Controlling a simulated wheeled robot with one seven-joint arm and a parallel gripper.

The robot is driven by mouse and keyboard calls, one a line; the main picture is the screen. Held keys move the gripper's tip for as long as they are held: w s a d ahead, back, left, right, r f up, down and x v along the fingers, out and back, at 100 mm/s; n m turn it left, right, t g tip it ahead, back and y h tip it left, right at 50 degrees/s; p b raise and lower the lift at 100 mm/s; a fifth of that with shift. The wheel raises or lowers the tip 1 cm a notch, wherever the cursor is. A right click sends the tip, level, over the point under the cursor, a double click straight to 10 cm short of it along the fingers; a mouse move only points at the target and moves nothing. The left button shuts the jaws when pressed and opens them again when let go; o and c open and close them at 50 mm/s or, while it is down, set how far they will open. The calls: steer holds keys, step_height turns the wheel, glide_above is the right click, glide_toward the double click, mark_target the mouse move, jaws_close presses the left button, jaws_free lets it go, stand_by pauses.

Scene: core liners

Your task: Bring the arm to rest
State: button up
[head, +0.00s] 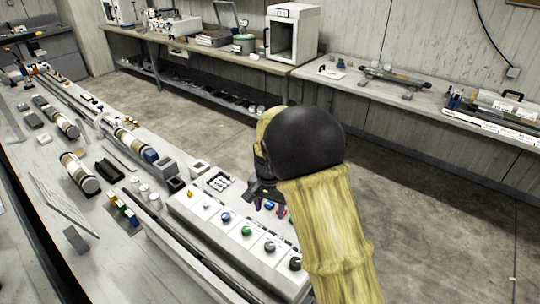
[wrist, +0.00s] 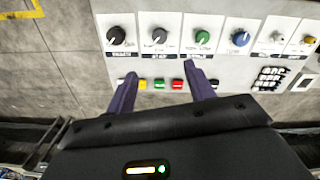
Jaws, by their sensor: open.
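My gripper (wrist: 158,88) shows in the wrist view with its two purple fingers apart and nothing between them. It hangs above the front edge of a white control panel with several coloured knobs, such as a green knob (wrist: 202,36) and a blue knob (wrist: 240,38). In the head view my gripper (head: 268,203) is partly hidden behind my own dark wrist joint and yellow-sleeved arm, beside the panel (head: 205,213). I cannot tell how high it is above the panel.
The long workbench (head: 110,262) carries core tubes (head: 80,172), dark trays and a rack with coloured blocks (head: 124,212). An open white cabinet (head: 293,34) stands on the back bench. A side bench (head: 400,86) lies at right. The concrete floor (head: 420,165) between is clear.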

steer(key=s+d+r+n+t, duration=0.1)
steer(key=s+d+r+n, duration=0.1)
steer(key=s+d, duration=0.5)
steer(key=s+d+r+n+t, duration=0.1)
steer(key=s+d+r+n, duration=0.1)
steer(key=s+d, duration=0.6)
steer(key=s, duration=0.3)
steer(key=shift+s+d+r+n+t, duration=0.3)
steer(key=shift+s+r+n, duration=0.05)
steer(key=shift+r+n, duration=0.05)
